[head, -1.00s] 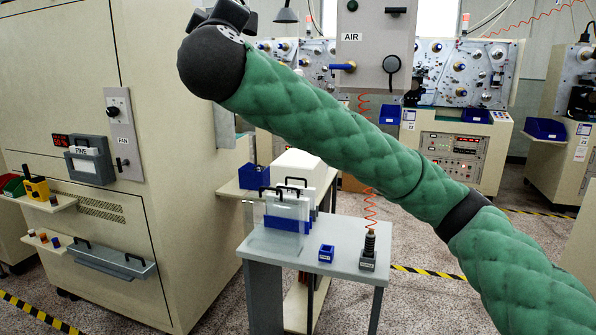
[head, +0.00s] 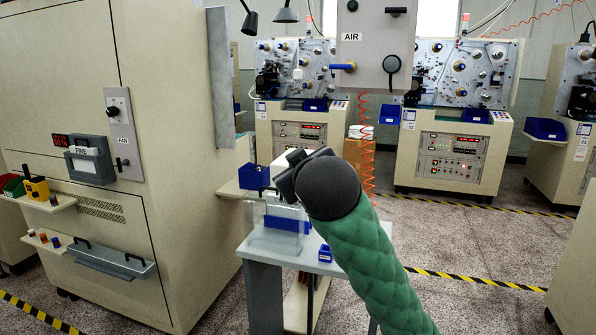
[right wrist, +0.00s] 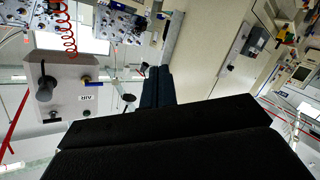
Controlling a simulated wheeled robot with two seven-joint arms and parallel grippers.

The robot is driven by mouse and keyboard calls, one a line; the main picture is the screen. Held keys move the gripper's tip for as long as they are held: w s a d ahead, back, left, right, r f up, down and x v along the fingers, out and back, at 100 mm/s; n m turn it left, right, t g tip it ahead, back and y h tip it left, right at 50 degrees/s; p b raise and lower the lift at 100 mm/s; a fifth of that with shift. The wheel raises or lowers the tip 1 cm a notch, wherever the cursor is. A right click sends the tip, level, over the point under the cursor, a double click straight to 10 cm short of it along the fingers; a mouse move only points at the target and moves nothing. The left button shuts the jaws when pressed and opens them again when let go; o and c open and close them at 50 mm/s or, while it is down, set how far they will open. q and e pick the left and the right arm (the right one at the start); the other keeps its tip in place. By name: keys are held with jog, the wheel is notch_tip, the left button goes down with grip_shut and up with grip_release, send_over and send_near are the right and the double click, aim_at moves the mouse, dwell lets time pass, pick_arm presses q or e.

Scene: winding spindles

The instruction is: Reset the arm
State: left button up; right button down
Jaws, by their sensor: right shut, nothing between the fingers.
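My right arm, in a green quilted sleeve (head: 372,262), comes up from the bottom right in the head view. It ends in a dark round wrist. My right gripper (head: 290,178) is the dark part at the left of that wrist, above the small grey table (head: 262,258). In the right wrist view its two dark fingers (right wrist: 158,86) lie together, with nothing between them. My left gripper is not in view.
A large beige cabinet (head: 180,225) fills the left. The table holds clear and blue holders (head: 288,224) and a small blue box (head: 325,254), partly hidden by my arm. A grey AIR panel (head: 372,62) hangs behind.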

jog(key=s+d+f+m+g+h, duration=0.15)
jog(key=s+d+f, duration=0.3)
jog(key=f, duration=0.85)
jog(key=s+d+f+m+g, duration=0.25)
jog(key=s+d+f, duration=0.2)
jog(key=f, duration=0.85)
jog(key=s+d+f+m+g, duration=0.1)
jog(key=s+d+f+g, duration=0.3)
jog(key=f, duration=0.9)
jog(key=s+d+f+g, duration=0.1)
jog(key=s+f+g, duration=0.1)
jog(key=s+f, duration=0.8)
jog(key=s+d+f+m+g, duration=0.1)
jog(key=s+f+g, duration=0.2)
jog(key=s+f, duration=0.8)
jog(key=s, duration=0.4)
jog(key=shift+s+d+f+g, duration=0.15)
jog(key=shift+s+g, duration=0.15)
jog(key=shift+s, duration=0.05)
jog(key=shift+h, duration=0.25)
